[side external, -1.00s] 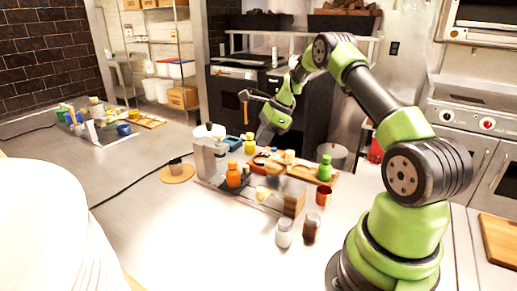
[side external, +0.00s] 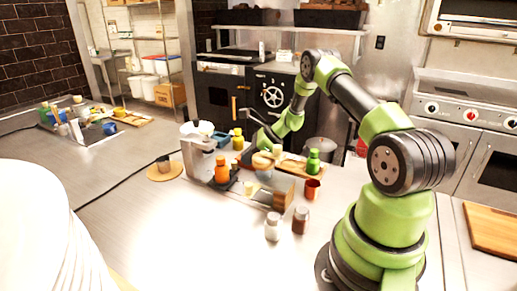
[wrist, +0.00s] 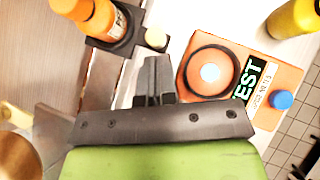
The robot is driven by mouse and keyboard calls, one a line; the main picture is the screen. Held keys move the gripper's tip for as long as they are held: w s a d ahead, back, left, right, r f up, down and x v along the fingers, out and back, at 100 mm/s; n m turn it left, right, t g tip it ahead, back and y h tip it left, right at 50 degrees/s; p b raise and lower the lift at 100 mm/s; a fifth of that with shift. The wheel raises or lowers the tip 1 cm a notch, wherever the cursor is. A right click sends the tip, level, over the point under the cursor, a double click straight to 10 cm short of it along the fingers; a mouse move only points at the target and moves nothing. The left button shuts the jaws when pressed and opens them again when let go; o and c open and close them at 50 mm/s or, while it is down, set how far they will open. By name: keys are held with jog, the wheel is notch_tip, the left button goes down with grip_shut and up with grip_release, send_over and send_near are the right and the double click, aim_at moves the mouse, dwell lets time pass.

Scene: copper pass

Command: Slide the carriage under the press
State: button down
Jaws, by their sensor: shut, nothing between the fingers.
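The carriage, a dark tray (side external: 231,183), carries an orange bottle (side external: 221,170) at the rail, just to the right of the pale grey press (side external: 199,157). In the wrist view, the carriage (wrist: 124,40) and bottle (wrist: 106,20) are at the upper left, with a small cream knob (wrist: 156,39) at the tray's edge. My gripper (wrist: 154,62) is shut and empty, its tips below the knob in the picture. I cannot tell whether they touch it. In the side view, my gripper's tips are hard to make out behind the clutter.
An orange panel (wrist: 275,103) with a black ring and blue button lies right of my fingers. A yellow bottle (wrist: 293,18) stands beyond it. A green bottle (side external: 313,162), copper cup (side external: 312,189) and two shakers (side external: 273,227) stand around the rail.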

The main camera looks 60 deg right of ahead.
jog(key=shift+w+a+f, duration=0.2)
jog(key=shift+w+f, duration=0.15)
jog(key=shift+f, duration=0.05)
jog(key=w, duration=0.3)
jog(key=shift+w, duration=0.35)
jog(key=shift+w+a, duration=0.1)
jog(key=shift+w, duration=0.55)
